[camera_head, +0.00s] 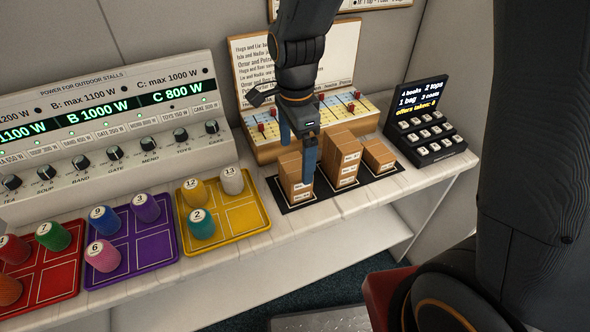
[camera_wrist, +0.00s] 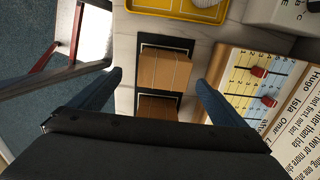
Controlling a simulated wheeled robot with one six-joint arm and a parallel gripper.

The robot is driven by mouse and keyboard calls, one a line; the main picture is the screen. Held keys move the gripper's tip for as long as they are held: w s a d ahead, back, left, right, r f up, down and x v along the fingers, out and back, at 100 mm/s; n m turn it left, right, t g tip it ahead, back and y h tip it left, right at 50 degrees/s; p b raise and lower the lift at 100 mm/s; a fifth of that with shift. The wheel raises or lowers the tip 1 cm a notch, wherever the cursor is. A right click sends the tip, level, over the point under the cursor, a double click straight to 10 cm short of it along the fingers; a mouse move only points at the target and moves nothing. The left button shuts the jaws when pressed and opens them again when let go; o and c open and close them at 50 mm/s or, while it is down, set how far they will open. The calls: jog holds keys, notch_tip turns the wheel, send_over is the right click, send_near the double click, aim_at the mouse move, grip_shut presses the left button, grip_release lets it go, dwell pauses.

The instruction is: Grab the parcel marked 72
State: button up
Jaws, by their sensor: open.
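Three brown cardboard parcels stand in a row on black mats on the counter: a left one (camera_head: 291,182), a taller middle one (camera_head: 338,152) and a small right one (camera_head: 377,156). Each has white labels, too small to read, so I cannot tell which is marked 72. My gripper (camera_head: 298,143) points down, open and empty, over the left parcel and partly in front of it. In the wrist view the left parcel (camera_wrist: 163,71) lies between the open fingers (camera_wrist: 159,76), apart from both. Part of the middle parcel (camera_wrist: 157,107) shows below it, mostly cut off by my gripper body.
A yellow tray (camera_head: 243,216) with numbered cylinders stands left of the parcels, with purple and red trays further left. A slotted board (camera_head: 265,148) with red pegs stands behind. A black keypad display (camera_head: 428,125) stands at right. The counter's front strip is clear.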

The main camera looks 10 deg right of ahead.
aim_at(295, 165)
jog(key=shift+w+f+p, duration=0.2)
jog(key=shift+f+p, duration=0.25)
jog(key=shift+f, duration=1)
jog(key=shift+w+f+p, duration=0.15)
jog(key=shift+f+p, duration=0.3)
jog(key=shift+f, duration=1)
jog(key=c, duration=1.2)
jog(key=shift+r, duration=0.1)
